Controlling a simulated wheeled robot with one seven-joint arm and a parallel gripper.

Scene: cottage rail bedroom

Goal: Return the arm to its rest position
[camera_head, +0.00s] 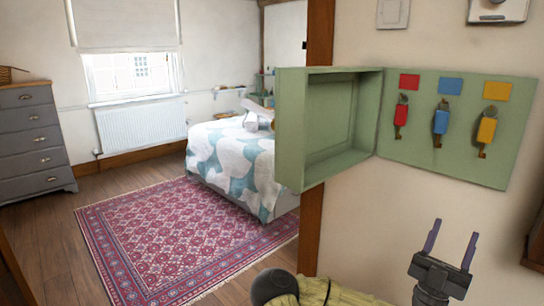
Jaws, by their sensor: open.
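My gripper (451,245) is at the lower right, with its two fingers pointing up and spread apart. It is open, with nothing between the fingers. It stands in front of the cream wall, below a green key cabinet (290,130) whose door (400,135) is swung open to the right. On the inside of the door hang a red-tagged key (401,116), a blue-tagged key (440,123) and a yellow-tagged key (486,130), under squares of matching colours. The gripper does not appear to touch the cabinet or the keys. Most of my arm is out of view.
A wooden post (311,235) runs beside the cabinet. A dark wooden object (535,245) juts in at the right edge. To the left are a patterned rug (170,235), a bed (230,150) and a grey chest of drawers (35,140). The rug area is clear.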

